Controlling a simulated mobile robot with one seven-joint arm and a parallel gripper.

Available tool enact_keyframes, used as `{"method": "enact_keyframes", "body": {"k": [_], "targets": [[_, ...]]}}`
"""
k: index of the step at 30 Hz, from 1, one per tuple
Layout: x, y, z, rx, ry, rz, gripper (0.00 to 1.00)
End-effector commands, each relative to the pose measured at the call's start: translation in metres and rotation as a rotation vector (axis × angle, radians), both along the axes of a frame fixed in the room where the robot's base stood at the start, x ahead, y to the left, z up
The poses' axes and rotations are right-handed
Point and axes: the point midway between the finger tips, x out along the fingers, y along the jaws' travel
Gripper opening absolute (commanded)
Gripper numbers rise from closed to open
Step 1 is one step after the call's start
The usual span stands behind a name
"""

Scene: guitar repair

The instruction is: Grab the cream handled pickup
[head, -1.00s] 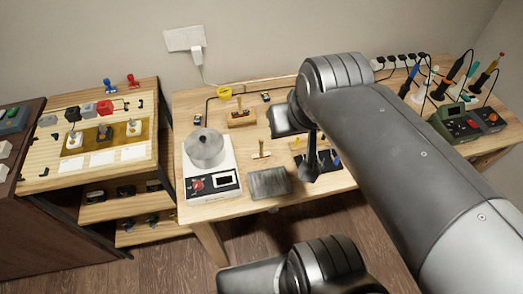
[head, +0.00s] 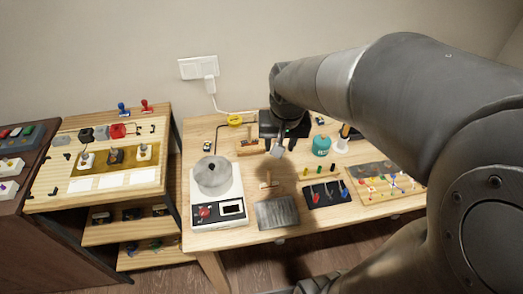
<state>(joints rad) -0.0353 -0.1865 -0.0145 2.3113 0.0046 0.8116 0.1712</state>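Three small handled pieces, which look like pickups, stand in a gold tray (head: 130,146) on the wooden rack at left. The right one (head: 145,151) has a pale, cream-looking handle. The left one (head: 86,160) looks white and the middle one (head: 116,157) dark. They are small, so the exact shades are hard to tell. My gripper (head: 284,143) is over the workbench, well to the right of the tray. It is small and dark, partly merged with a black thing behind it, and its finger opening cannot be made out.

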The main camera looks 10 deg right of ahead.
Motion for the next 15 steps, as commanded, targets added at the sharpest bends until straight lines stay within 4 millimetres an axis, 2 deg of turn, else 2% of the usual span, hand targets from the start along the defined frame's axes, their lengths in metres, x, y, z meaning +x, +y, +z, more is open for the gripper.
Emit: {"method": "enact_keyframes", "body": {"k": [3, 9, 15], "targets": [[0.022, 0.003, -0.030, 0.004, 0.065, -0.028, 0.41], [0.050, 0.006, -0.076, 0.004, 0.150, -0.075, 0.41], [0.064, 0.008, -0.106, 0.001, 0.197, -0.104, 0.41]]}}
